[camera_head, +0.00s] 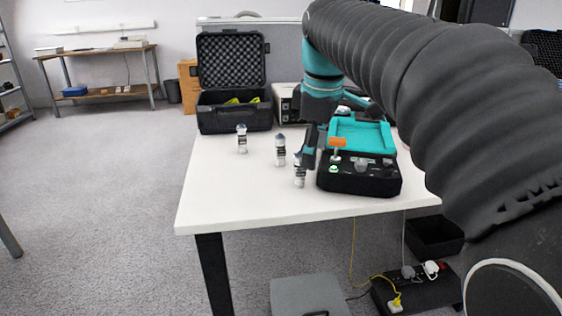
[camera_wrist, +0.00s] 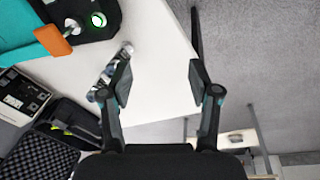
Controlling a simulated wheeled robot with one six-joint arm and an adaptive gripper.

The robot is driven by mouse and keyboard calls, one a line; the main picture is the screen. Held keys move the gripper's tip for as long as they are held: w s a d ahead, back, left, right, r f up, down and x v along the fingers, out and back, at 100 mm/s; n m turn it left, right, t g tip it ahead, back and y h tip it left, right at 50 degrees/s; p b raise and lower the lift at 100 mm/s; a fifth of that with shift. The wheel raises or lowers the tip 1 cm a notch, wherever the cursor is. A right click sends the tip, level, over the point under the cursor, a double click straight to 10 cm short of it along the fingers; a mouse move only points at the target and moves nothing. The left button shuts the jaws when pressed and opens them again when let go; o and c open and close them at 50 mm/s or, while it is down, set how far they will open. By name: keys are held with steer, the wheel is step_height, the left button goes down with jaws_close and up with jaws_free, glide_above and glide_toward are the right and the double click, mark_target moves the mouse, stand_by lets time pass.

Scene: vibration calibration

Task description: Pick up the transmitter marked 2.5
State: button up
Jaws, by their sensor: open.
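Three small white-and-dark cylindrical transmitters stand on the white table in the head view: one at the left (camera_head: 241,138), one in the middle (camera_head: 280,150) and one nearest the front (camera_head: 299,172). Their markings are too small to read, so I cannot tell which is 2.5. My gripper (camera_head: 311,147) is above the table, close to the front transmitter and partly overlapping it in the picture. In the wrist view my gripper (camera_wrist: 160,82) is open with only bare table between its fingers. Transmitters (camera_wrist: 98,96) show partly behind the left finger there.
A black calibrator with a teal top (camera_head: 358,178) and an orange handle (camera_head: 337,142) stands right of the transmitters. An open black case (camera_head: 235,118) and a grey instrument (camera_head: 286,108) stand at the back. The table's (camera_head: 225,200) front left is clear.

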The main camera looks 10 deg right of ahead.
mark_target(300, 156)
steer(key=w+r+n+g+p, duration=0.15)
steer(key=w+r+n, duration=0.25)
steer(key=w+n, duration=0.5)
steer(key=shift+m+g, duration=0.35)
steer(key=shift+m, duration=0.45)
steer(key=f, duration=0.2)
steer(key=w+f+b, duration=0.1)
steer(key=f, duration=0.2)
steer(key=f+b, duration=0.1)
steer(key=f, duration=0.2)
steer(key=shift+w+a+f, duration=0.1)
steer(key=shift+w+f, duration=0.15)
steer(key=shift+w, duration=0.1)
steer(key=shift+w+f+b, duration=0.2)
steer(key=shift+f+b, duration=0.1)
steer(key=shift+f, duration=1)
steer(key=shift+w+f+b, duration=0.15)
steer(key=shift+f+b, duration=0.1)
steer(key=shift+f, duration=1)
steer(key=shift+c, duration=0.5)
jaws_close()
